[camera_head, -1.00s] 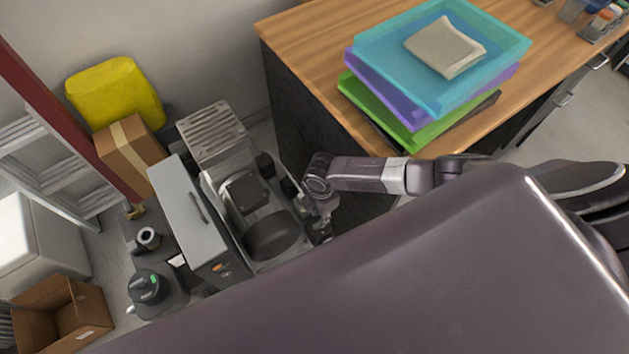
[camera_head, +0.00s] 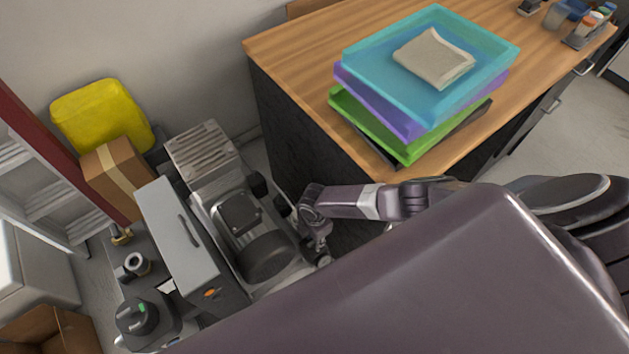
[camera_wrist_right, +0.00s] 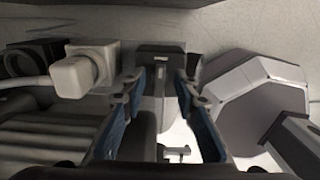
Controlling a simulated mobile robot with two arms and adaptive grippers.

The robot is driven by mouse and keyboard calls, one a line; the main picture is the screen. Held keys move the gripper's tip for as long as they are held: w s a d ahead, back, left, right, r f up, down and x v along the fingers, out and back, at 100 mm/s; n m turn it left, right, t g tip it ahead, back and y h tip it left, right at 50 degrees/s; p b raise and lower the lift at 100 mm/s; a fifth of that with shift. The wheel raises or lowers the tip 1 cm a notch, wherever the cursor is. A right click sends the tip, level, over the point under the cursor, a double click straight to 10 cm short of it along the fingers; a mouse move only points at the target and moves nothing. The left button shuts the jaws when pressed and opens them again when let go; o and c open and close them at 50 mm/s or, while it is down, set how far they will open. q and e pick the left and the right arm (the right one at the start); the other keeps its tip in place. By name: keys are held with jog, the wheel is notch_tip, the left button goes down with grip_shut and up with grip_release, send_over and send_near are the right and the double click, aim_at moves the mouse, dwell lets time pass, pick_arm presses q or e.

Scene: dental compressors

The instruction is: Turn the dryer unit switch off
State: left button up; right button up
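A grey box with a handle (camera_head: 178,235), which may be the dryer unit, stands at the left in the head view. A small orange switch (camera_head: 211,293) shows on its front; its position is too small to read. The compressor (camera_head: 265,255) stands right beside it. My right gripper (camera_head: 321,254) is at the compressor's right side, away from the orange switch. In the right wrist view its blue-padded fingers (camera_wrist_right: 160,98) are apart, with a dark part with a grey label (camera_wrist_right: 160,62) beyond and between them. Contact cannot be told. My left gripper is not in view.
A wooden-topped cabinet (camera_head: 292,42) with stacked trays (camera_head: 490,48) stands close to my right arm. A black device with a green light (camera_head: 138,318) and a cardboard box (camera_head: 118,178) are left. In the wrist view, a white connector (camera_wrist_right: 78,76) and dark octagonal part (camera_wrist_right: 250,105) flank the fingers.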

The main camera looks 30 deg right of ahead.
jog(key=shift+c, duration=0.6)
grip_shut()
jog(key=shift+m, duration=0.3)
jog(key=m+p, duration=0.1)
jog(key=m, duration=0.5)
jog(key=shift+s, duration=0.15)
jog(key=m+p, duration=0.1)
jog(key=m, duration=0.5)
jog(key=shift+s+a+m, duration=0.1)
jog(key=shift+m, duration=0.2)
jog(key=m+p, duration=0.1)
jog(key=m, duration=0.3)
jog(key=shift+m, duration=0.3)
